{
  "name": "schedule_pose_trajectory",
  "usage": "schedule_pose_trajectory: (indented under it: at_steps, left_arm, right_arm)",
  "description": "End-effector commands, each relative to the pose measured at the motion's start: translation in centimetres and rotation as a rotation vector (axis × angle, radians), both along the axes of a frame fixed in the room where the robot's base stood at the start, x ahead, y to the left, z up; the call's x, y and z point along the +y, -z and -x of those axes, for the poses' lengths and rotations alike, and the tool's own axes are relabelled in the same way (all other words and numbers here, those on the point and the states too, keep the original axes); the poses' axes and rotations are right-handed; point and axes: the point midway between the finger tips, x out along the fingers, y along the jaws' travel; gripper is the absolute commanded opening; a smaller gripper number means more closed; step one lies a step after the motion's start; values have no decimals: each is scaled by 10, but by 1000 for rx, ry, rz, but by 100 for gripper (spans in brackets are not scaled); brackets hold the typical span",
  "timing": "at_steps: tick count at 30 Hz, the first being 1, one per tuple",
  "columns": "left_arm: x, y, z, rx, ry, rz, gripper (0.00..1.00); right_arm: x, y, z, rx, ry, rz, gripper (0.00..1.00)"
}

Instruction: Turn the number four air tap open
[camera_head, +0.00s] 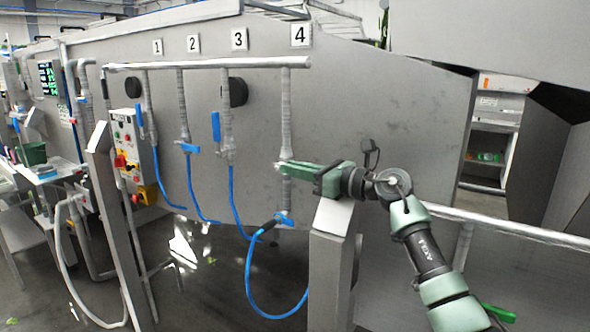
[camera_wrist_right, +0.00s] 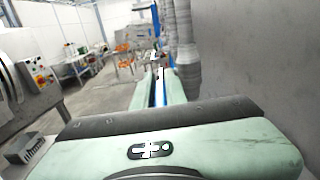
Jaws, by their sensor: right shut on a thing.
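The number four label (camera_head: 300,35) is on the grey panel, above a ribbed vertical pipe (camera_head: 286,110). My right gripper (camera_head: 283,165) reaches in from the right across this pipe, with its jaws level. The wrist view shows its two pale green fingers (camera_wrist_right: 160,88) closed with a narrow blue strip, which looks like the number four tap handle, between them. In the head view the gripper hides that part of the tap. A blue fitting (camera_head: 286,219) shows at the pipe's lower end. My left gripper is out of view.
Taps one (camera_head: 139,118) and three (camera_head: 216,127) have upright blue handles; tap two (camera_head: 189,148) has a level one. Blue hoses (camera_head: 247,285) hang below. A grey post (camera_head: 331,240) stands just under my right wrist. A control box (camera_head: 127,150) is at left.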

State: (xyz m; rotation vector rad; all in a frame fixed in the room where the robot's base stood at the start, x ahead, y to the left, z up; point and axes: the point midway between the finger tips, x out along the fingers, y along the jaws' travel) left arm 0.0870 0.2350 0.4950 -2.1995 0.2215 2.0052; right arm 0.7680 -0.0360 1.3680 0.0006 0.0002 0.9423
Motion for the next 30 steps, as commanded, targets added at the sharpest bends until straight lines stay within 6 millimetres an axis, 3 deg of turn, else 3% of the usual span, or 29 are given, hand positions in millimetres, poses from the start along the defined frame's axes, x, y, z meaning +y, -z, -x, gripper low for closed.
schedule_pose_trajectory:
  at_steps: [21, 30]
  left_arm:
    - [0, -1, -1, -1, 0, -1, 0]
    - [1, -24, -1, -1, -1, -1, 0]
  right_arm:
    - [0, 0, 0, 2, 1, 2, 0]
    - [-1, -10, -1, 53, 3, 79, 0]
